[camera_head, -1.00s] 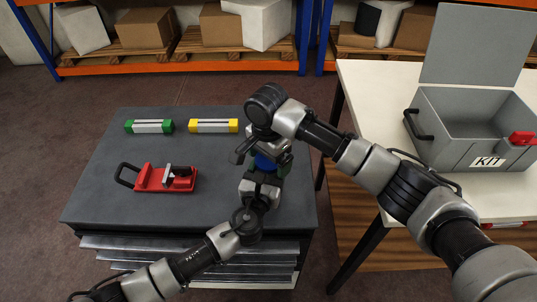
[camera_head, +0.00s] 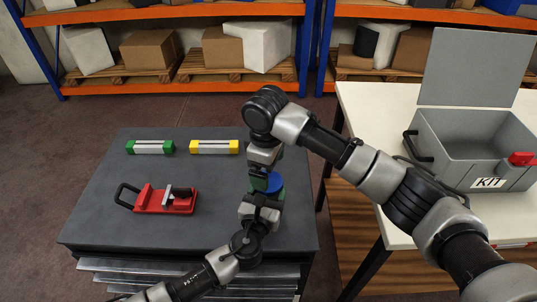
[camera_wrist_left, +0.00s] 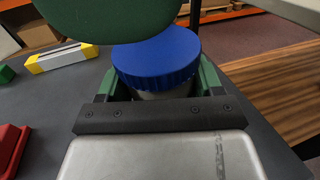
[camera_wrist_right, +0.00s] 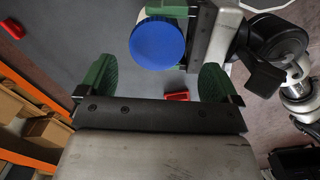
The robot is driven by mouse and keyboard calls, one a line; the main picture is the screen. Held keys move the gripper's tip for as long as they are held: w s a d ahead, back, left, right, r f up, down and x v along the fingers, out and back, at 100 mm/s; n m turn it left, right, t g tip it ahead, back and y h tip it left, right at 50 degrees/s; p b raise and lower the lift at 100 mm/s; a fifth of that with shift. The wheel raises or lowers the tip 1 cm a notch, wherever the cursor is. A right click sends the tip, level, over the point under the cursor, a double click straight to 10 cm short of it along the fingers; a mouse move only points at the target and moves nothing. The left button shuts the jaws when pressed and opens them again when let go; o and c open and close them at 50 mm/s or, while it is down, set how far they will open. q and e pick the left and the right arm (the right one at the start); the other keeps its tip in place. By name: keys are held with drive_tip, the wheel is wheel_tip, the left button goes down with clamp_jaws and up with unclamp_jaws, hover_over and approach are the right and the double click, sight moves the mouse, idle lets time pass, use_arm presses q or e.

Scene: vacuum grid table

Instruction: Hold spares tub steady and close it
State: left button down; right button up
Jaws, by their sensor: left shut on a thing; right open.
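The spares tub has a blue ribbed lid (camera_head: 276,184) on top, and its grey body (camera_wrist_left: 165,95) shows just below the lid in the left wrist view. My left gripper (camera_wrist_left: 157,82) is shut around the body, below the lid. The lid looks level; I cannot tell how tightly it sits. My right gripper (camera_head: 265,177) points down close above the lid and partly hides it in the head view. In the right wrist view the green fingers of this gripper (camera_wrist_right: 157,78) are apart and empty, with the lid (camera_wrist_right: 157,43) beyond them.
A red toggle clamp (camera_head: 165,199), a green-ended bar (camera_head: 150,147) and a yellow-ended bar (camera_head: 214,147) lie on the dark grid table (camera_head: 110,225). An open grey KIT case (camera_head: 450,155) stands on the white table at right. The grid table's front left is clear.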

sight(270, 181)
drive_tip(key=n, duration=0.2)
drive_tip(key=r+n, duration=0.1)
drive_tip(key=n, duration=0.1)
drive_tip(key=shift+n, duration=0.3)
drive_tip(key=n, duration=0.2)
drive_tip(key=r+n, duration=0.1)
drive_tip(key=n, duration=0.5)
drive_tip(key=shift+r, duration=0.35)
drive_tip(key=n, duration=0.5)
drive_tip(key=shift+r, duration=0.4)
drive_tip(key=shift+w+d+f, duration=0.1)
drive_tip(key=shift+f, duration=1.9)
drive_tip(key=shift+w+d+f, duration=0.1)
drive_tip(key=shift+f, duration=1.9)
